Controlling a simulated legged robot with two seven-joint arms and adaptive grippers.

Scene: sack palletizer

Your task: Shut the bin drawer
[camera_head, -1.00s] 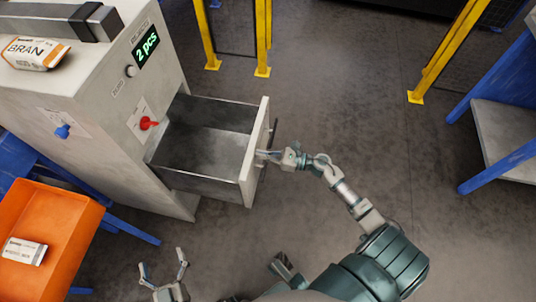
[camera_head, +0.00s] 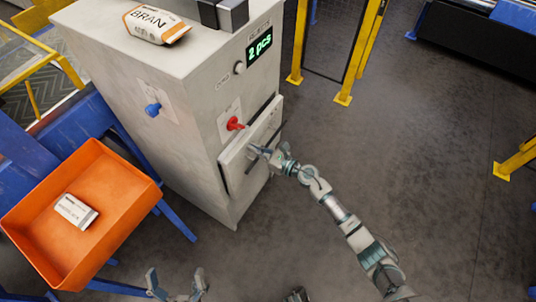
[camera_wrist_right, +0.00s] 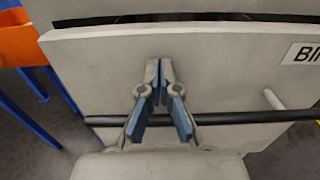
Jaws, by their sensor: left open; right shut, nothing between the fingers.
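The bin drawer's light grey front (camera_head: 236,170) sits close against the grey cabinet (camera_head: 190,130) in the head view, and the drawer's inside is hidden. In the right wrist view the drawer front (camera_wrist_right: 235,75) fills the middle, with a thin dark gap along its top edge. A dark handle bar (camera_wrist_right: 255,117) crosses it. My right gripper (camera_head: 256,149) is shut and empty, its fingertips (camera_wrist_right: 160,68) at the drawer front just above the bar; contact is hard to tell. My left gripper (camera_head: 176,274) is open and empty, low in the head view, away from the drawer.
A red knob (camera_head: 235,124) and a "2 pcs" display (camera_head: 259,45) are above the drawer. A BRAN sack (camera_head: 155,24) lies on the cabinet. An orange tray (camera_head: 128,215) holding a small sack (camera_head: 74,211) stands left. The floor at right is clear up to yellow posts.

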